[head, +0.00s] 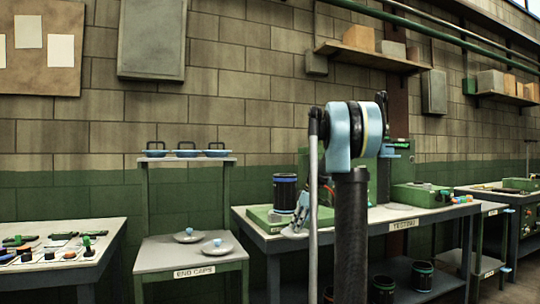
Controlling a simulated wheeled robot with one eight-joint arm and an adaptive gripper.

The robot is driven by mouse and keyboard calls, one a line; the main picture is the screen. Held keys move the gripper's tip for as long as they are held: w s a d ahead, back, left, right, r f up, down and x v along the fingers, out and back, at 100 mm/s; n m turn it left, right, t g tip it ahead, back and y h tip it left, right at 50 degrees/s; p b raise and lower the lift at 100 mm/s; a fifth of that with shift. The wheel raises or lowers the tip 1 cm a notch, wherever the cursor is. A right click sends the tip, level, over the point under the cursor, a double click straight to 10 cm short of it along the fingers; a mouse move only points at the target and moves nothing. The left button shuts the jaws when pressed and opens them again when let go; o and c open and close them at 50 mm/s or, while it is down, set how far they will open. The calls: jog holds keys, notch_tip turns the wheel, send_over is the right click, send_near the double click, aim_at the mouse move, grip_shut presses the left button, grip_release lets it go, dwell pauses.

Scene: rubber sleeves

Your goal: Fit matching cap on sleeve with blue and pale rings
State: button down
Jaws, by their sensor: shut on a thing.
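A black sleeve (285,192) stands upright on a green block on the testing bench, with a blue ring near its top and a pale ring lower down. My gripper (301,213) is just right of the sleeve, partly hidden by my arm. It appears shut on a pale grey disc-like cap (294,233), which is low beside the block; its knob is not clear. Two grey caps with blue knobs lie on the end caps table, a rear one (187,238) and a front one (214,249). The sleeve's top looks uncovered.
The testing bench (402,224) also carries green equipment (418,195) at right. More black sleeves (422,275) stand on its lower shelf. Blue handled pieces (187,153) sit on a shelf above the end caps table (165,254). A parts table (105,236) is at left.

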jog(key=shift+a, duration=0.75)
